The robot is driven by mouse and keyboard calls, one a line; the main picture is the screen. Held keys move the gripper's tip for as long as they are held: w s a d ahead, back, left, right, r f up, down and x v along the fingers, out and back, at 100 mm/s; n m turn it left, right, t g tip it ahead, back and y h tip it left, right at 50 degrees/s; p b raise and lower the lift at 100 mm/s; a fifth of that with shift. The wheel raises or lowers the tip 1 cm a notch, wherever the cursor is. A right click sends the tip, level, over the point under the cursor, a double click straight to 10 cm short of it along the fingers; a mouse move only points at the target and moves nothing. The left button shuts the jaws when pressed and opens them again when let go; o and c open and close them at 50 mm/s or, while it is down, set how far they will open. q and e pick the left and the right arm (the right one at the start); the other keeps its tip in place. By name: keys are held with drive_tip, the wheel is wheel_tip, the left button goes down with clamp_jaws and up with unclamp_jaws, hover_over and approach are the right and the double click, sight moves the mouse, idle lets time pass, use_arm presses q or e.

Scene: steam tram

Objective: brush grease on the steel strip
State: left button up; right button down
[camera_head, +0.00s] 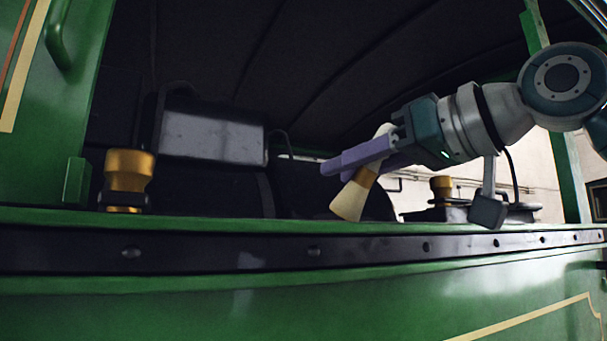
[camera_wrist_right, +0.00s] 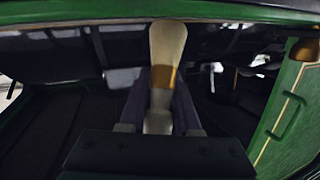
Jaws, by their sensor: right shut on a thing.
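My right gripper (camera_head: 357,160) reaches in from the right and is shut on a brush (camera_head: 350,200). The brush has pale bristles and a brass-coloured band, and it hangs tilted with its bristles down. In the right wrist view the brush (camera_wrist_right: 166,62) stands between the two fingers, bristles toward the top. The dark steel strip (camera_head: 215,250) with bolt heads runs along the green tram side, below the opening. In the head view the bristle tip is just above the green ledge over the strip; I cannot tell whether it touches anything. My left gripper is not in view.
A brass fitting (camera_head: 128,178) stands at the left behind the ledge, and another brass one (camera_head: 441,187) at the right. A dark metal box (camera_head: 212,136) is inside the cab. Green posts frame the opening. The space in front of the strip is clear.

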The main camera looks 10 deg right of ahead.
drive_tip(key=shift+w+d+p, duration=0.15)
drive_tip(key=shift+w+d, duration=0.15)
drive_tip(key=shift+d, duration=0.65)
drive_tip(key=shift+w+d+p, duration=0.1)
drive_tip(key=shift+w+d, duration=0.2)
drive_tip(key=shift+d, duration=0.7)
drive_tip(key=shift+w+d+p, duration=0.15)
drive_tip(key=shift+w+d, duration=0.15)
drive_tip(key=shift+d, duration=0.65)
